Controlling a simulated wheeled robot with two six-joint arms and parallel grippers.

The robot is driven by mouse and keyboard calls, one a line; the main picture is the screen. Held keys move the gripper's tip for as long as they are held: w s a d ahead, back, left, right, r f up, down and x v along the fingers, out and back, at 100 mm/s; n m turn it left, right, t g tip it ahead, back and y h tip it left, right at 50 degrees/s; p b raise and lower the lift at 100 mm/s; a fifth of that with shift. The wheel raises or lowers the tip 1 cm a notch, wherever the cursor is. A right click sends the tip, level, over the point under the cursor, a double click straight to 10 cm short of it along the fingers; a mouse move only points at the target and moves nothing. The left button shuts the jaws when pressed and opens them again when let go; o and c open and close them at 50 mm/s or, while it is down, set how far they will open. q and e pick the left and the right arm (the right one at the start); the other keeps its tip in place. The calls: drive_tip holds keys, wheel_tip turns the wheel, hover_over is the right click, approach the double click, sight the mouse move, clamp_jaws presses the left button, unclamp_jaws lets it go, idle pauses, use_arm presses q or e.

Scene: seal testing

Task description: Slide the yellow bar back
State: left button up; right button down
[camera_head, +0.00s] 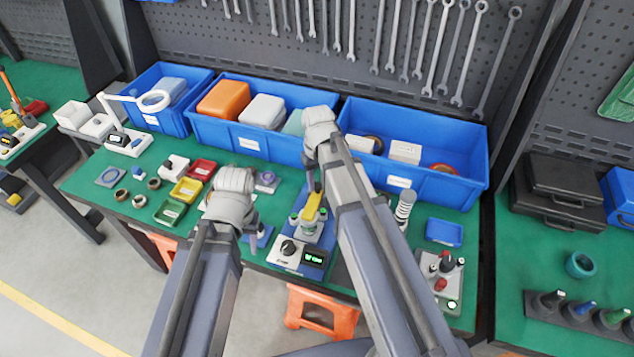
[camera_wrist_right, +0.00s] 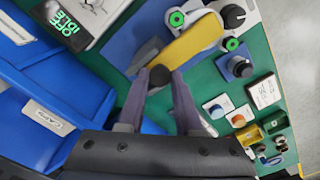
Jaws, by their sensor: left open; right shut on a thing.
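The yellow bar (camera_head: 312,206) lies on top of a tester with a blue base, near the middle of the bench; it also shows in the right wrist view (camera_wrist_right: 195,42). A dark round knob (camera_wrist_right: 159,75) is at the bar's near end. My right gripper (camera_head: 315,186) is shut on this end, one finger on each side; the fingers partly hide the contact. The tester has green-ringed round parts, a black dial (camera_head: 288,247) and a lit display (camera_head: 314,258). My left gripper (camera_head: 250,237) is open and empty, left of the tester and apart from the bar.
Blue bins (camera_head: 415,193) with parts stand along the bench's back, close behind my right arm. Small yellow (camera_head: 187,190), red and green trays lie left of my left gripper. Orange stools (camera_head: 322,311) stand below.

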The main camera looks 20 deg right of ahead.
drive_tip(key=w+d, duration=0.4)
drive_tip(key=w, duration=0.2)
drive_tip(key=c, duration=0.6)
unclamp_jaws()
drive_tip(key=shift+s, duration=0.1)
drive_tip(key=shift+r, duration=0.1)
wheel_tip(320, 180, up, 8)
drive_tip(key=p, duration=0.8)
drive_tip(key=shift+f, duration=0.2)
